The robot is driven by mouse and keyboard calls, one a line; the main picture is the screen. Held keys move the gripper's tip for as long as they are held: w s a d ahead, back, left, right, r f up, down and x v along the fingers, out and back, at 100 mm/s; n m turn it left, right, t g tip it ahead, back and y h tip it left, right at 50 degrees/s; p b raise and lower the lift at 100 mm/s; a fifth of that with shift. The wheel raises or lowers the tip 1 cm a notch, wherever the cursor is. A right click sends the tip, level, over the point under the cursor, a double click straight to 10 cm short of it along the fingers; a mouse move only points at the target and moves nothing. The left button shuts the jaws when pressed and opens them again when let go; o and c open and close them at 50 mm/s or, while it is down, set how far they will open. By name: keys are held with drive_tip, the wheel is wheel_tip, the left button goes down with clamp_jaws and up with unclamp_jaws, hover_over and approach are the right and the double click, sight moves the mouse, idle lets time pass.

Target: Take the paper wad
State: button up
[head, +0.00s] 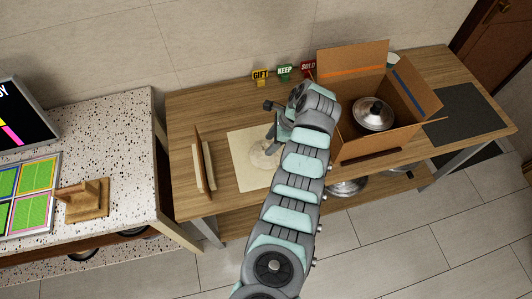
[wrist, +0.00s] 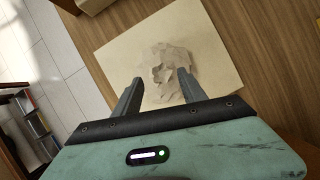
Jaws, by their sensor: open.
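The paper wad (wrist: 168,62) is a crumpled beige lump on a flat square beige sheet (wrist: 112,62) in the wrist view. In the head view the wad (head: 261,156) is pale and faint against the sheet (head: 240,176), and my arm partly covers that area. My gripper (wrist: 161,82) is open, with its two fingers apart and the wad showing between and beyond their tips. In the head view my gripper (head: 271,130) is over the sheet, small and partly hidden by my wrist. I cannot tell its exact height above the wad.
An open cardboard box (head: 360,146) holding a lidded metal pot (head: 373,113) stands right of my arm. Upright wooden boards (head: 203,162) stand left of the sheet. Signs reading GIFT (head: 260,75), KEEP (head: 285,71) and SOLD (head: 308,67) line the back edge. A dark mat (head: 465,112) lies at right.

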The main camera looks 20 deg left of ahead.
sight(266, 147)
drive_tip(key=x, duration=0.4)
drive_tip(key=shift+a+f, duration=0.2)
drive_tip(key=shift+f, duration=0.05)
clamp_jaws()
idle(0.6)
